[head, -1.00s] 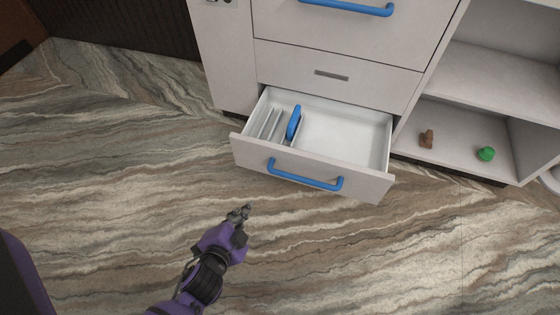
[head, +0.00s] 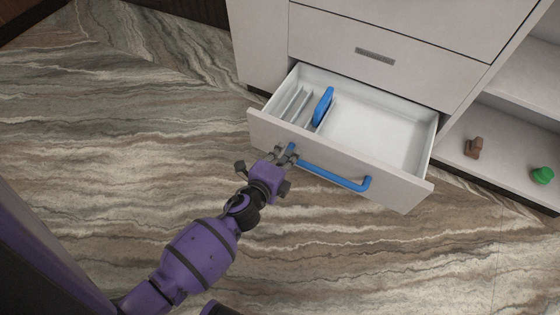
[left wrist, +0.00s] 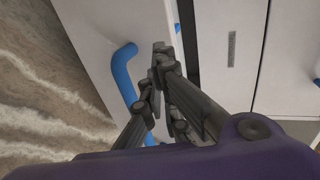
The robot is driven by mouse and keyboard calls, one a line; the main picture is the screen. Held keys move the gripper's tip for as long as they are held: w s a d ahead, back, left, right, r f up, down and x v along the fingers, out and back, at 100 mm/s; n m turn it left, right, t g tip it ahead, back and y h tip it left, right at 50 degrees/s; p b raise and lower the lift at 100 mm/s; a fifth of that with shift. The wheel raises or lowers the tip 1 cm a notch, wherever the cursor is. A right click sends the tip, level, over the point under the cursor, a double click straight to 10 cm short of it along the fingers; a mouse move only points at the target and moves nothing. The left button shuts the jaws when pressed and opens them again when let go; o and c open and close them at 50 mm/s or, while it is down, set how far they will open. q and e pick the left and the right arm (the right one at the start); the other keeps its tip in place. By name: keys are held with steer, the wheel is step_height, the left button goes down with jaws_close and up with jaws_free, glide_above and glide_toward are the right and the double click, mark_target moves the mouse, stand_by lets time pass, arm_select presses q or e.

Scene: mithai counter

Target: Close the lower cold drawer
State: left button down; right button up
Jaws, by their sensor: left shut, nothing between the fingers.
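The lower cold drawer (head: 418,190) is pulled out from the white cabinet, with a blue bar handle (head: 335,180) on its front. My left gripper (head: 287,152) is shut and empty at the left end of that handle, close to the drawer front; I cannot tell whether it touches. In the left wrist view the shut fingertips (left wrist: 160,48) are beside the bent end of the blue handle (left wrist: 122,62), over the pale drawer front (left wrist: 90,30). My right gripper is not in view.
Inside the drawer are white dividers (head: 292,104) and a blue object (head: 323,106) at the left. An open shelf at the right holds a brown item (head: 473,148) and a green item (head: 542,175). The marbled floor (head: 120,150) is clear.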

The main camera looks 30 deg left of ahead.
mark_target(299, 136)
arm_select(q)
steer(key=x, duration=0.2)
steer(key=r+x, duration=0.1)
steer(key=x, duration=0.1)
steer(key=shift+w+b, duration=0.25)
steer(key=shift+b, duration=0.1)
steer(key=shift+w, duration=0.15)
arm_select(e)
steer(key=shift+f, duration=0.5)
